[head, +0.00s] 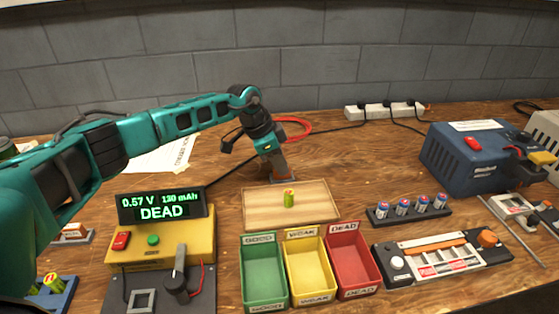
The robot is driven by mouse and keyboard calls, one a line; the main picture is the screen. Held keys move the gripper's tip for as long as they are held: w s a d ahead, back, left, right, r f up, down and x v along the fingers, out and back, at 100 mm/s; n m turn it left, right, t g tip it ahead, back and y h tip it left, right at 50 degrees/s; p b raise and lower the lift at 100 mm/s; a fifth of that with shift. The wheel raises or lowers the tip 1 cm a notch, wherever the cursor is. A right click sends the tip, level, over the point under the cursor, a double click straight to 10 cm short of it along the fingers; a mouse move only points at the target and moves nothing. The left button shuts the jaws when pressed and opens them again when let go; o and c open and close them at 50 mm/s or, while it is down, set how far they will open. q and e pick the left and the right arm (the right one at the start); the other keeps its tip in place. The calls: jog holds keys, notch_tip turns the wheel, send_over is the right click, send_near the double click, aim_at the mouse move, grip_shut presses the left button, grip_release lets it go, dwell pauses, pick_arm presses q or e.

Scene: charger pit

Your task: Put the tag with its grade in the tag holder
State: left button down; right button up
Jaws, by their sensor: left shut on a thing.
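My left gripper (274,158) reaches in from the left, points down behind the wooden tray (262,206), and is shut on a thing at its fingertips. That thing is likely the tag, but it is small and partly hidden, and no grade can be read. A small dark base (284,180), perhaps the tag holder, shows just below the fingertips at the tray's back edge. I cannot tell whether the held thing touches it. A yellow-green battery (289,198) stands upright on the tray. The tester display (160,206) reads 0.57 V, 130 mAh, DEAD. My right gripper is out of view.
Green GOOD (263,281), yellow WEAK (311,274) and red DEAD (356,266) bins stand in front of the tray. A battery rack (408,216) and a blue machine (468,160) are at right. A red cable (297,127) lies behind the gripper.

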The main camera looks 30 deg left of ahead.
pick_arm(q)
jog(key=c, duration=1)
grip_release()
jog(key=shift+r+p, duration=0.8)
jog(key=shift+p, duration=0.15)
notch_tip(320, 180, up, 2)
jog(key=p, duration=0.3)
jog(key=shift+r, duration=0.25)
jog(key=shift+r+p, duration=0.75)
jog(key=shift+p, duration=0.15)
jog(key=shift+r+p, duration=0.5)
jog(key=shift+p, duration=0.1)
jog(key=shift+r+p, duration=0.2)
jog(key=shift+p, duration=0.1)
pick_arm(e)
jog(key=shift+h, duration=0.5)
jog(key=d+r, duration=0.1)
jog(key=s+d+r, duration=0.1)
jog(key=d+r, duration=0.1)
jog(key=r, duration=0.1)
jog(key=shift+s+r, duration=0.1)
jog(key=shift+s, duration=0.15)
